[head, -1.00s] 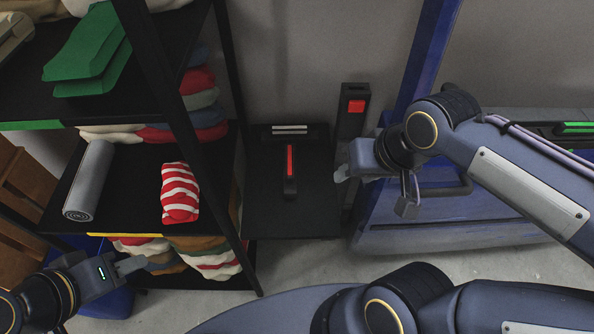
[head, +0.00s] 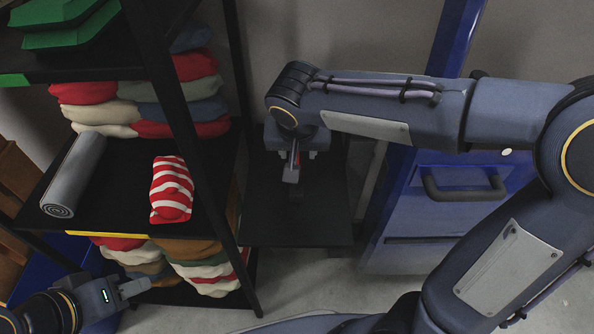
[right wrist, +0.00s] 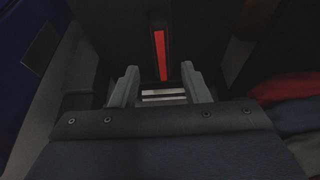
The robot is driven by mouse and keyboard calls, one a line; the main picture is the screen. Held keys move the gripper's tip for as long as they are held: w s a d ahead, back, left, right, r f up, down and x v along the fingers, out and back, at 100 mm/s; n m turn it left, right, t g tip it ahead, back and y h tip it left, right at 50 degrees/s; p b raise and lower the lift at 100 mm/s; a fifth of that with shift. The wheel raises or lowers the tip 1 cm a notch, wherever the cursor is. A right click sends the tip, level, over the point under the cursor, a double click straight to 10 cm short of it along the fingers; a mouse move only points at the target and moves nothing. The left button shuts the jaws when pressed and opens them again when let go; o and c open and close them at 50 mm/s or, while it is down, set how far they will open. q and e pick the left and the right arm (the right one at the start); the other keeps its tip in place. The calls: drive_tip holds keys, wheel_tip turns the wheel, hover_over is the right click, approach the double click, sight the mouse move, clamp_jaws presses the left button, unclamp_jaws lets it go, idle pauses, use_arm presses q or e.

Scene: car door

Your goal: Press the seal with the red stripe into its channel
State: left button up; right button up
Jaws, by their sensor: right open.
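The seal with the red stripe (right wrist: 161,54) is a dark bar on a small black stand (head: 290,225). In the right wrist view it lies just beyond the fingertips, roughly centred between them. In the head view my right arm and gripper hide nearly all of it. My right gripper (right wrist: 158,70) is open and empty; it also shows in the head view (head: 292,172), over the stand. Its height above the seal is hard to judge. My left gripper (head: 134,288) is low at the left, away from the seal; its jaw gap is unclear. I cannot make out the channel.
A dark piece with white stripes (right wrist: 163,95) shows between my right fingers. A black shelf (head: 100,215) with folded cloths, a grey roll (head: 75,175) and a red-and-white striped cloth (head: 171,190) stands left. A blue door-like panel (head: 425,225) with a handle (head: 463,187) stands right.

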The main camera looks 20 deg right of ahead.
sight(296, 191)
drive_tip(key=b+x, duration=0.2)
drive_tip(key=x, duration=0.3)
clamp_jaws()
